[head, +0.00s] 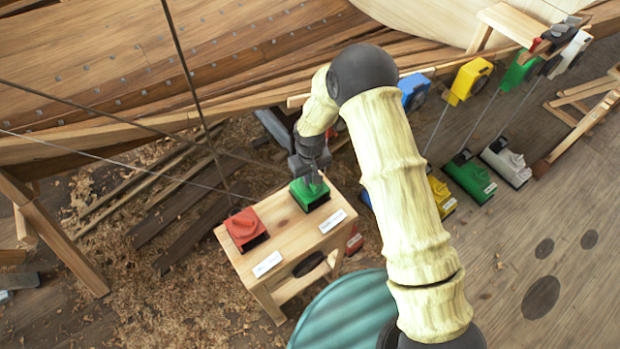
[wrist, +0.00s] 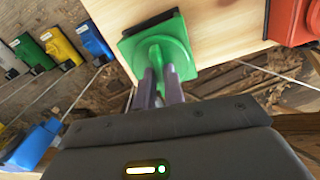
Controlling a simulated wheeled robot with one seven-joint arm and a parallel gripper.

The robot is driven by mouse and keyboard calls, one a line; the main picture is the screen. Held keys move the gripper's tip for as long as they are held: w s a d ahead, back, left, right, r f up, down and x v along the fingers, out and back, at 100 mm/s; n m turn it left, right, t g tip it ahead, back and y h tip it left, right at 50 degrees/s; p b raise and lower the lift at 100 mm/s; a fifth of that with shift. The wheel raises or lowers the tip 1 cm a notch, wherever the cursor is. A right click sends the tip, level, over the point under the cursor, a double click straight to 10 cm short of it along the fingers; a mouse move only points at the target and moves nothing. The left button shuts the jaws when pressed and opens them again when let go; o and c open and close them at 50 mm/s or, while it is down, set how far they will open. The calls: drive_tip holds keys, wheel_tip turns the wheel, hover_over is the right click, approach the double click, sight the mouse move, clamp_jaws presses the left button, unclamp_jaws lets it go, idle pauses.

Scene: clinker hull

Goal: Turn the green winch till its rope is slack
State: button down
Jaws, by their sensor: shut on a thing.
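The green winch (head: 309,194) sits on a small wooden bench, at its back right part. In the wrist view the green winch (wrist: 172,42) shows a square green base with a raised green knob (wrist: 157,56). My gripper (head: 313,178) is over the winch from above. In the wrist view the two dark fingers of my gripper (wrist: 160,84) are closed around the green knob. A thin rope (head: 250,160) runs from the left toward the bench; whether it is taut at the winch is hard to tell.
A red winch (head: 246,229) sits beside the green one on the bench (head: 290,228), with white labels along the front edge. Yellow (head: 441,197), green (head: 470,177) and white (head: 506,162) devices stand on the floor at right. The wooden hull (head: 180,60) fills the back. A teal drum (head: 340,312) is in front.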

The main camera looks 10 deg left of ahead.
drive_tip(key=shift+w+a+r, duration=0.1)
drive_tip(key=shift+w+r, duration=0.05)
drive_tip(key=shift+w, duration=0.05)
idle(0.3)
drive_tip(key=c, duration=1.5)
unclamp_jaws()
drive_tip(key=shift+s, duration=0.1)
wheel_tip(320, 180, up, 17)
drive_tip(key=b, duration=0.3)
drive_tip(key=shift+r+b, duration=0.15)
drive_tip(key=shift+b, duration=0.25)
